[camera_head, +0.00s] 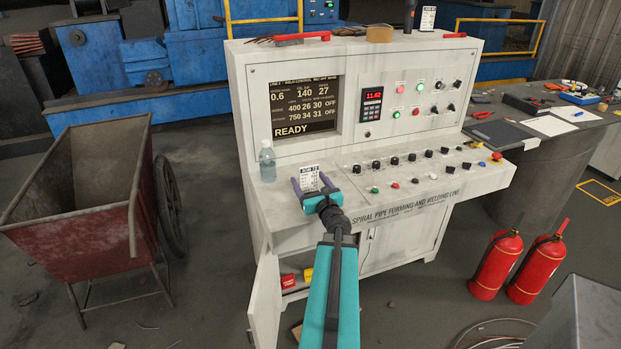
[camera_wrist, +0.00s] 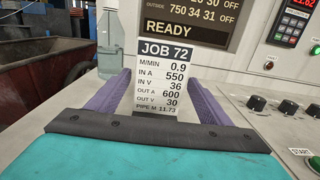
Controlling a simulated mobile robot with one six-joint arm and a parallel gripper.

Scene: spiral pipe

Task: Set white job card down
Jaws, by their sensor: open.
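The white job card (camera_head: 309,174), printed "JOB 72", is upright at the left of the console's sloping control desk. In the wrist view the card (camera_wrist: 160,82) faces me, with its lower edge close to my gripper's body. My gripper (camera_head: 310,181) is open, with its purple fingers on either side of the card. In the wrist view the fingers of my gripper (camera_wrist: 160,90) show gaps to both card edges. Exactly how the card's foot rests on the desk is hard to tell.
A clear bottle (camera_head: 267,163) stands left of the card. Knobs and buttons (camera_head: 411,157) run along the desk to the right. The display screen (camera_head: 305,105) is behind. Another white card (camera_head: 428,18) stands on the console top. A red cart (camera_head: 75,220) is at the left.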

